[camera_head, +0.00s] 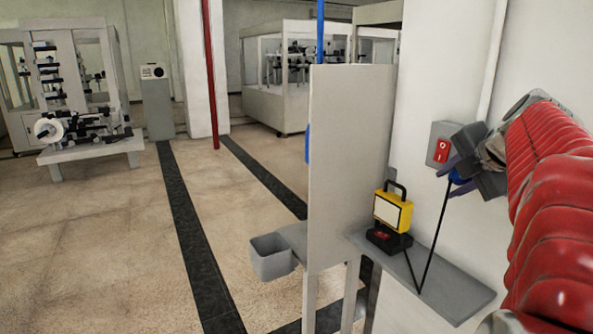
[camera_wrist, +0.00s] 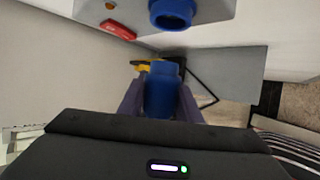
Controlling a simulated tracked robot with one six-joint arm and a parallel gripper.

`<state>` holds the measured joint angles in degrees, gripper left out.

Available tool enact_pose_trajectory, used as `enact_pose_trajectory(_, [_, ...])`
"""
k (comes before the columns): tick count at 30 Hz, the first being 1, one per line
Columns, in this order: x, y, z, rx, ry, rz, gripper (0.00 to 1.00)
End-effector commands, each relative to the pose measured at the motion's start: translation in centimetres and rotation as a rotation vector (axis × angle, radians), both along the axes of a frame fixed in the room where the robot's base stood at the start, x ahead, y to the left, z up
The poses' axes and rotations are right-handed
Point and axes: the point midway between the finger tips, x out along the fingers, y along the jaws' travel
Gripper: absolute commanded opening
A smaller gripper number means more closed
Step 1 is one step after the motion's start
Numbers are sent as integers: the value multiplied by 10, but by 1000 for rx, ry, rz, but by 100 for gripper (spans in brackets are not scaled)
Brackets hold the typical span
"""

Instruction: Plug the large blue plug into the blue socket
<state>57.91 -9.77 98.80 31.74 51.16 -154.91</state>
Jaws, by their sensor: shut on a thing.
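My gripper (camera_wrist: 160,98) is shut on the large blue plug (camera_wrist: 160,90), which sits between its two fingers in the wrist view. The blue socket (camera_wrist: 172,13) is a round blue collar on a grey box (camera_wrist: 215,10), at the top of the wrist view. The plug's end is apart from the socket in this picture, with a gap between them. In the head view my gripper (camera_head: 463,165) is beside the grey wall box (camera_head: 438,133), with a bit of blue at its fingers. The socket cannot be made out there.
The box carries a red switch (camera_head: 442,151). A yellow work lamp (camera_head: 393,212) stands on a grey shelf (camera_head: 450,280) below. A black cable (camera_head: 433,240) runs from near my gripper down to the shelf. A grey upright panel (camera_head: 345,160) and small bin (camera_head: 270,260) are left.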

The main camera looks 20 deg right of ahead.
Motion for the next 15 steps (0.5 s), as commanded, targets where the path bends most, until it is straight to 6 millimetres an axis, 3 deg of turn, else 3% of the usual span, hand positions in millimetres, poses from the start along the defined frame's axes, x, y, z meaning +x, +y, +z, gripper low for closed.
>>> enact_pose_trajectory(15, [3,-31,0,0,0,0,8])
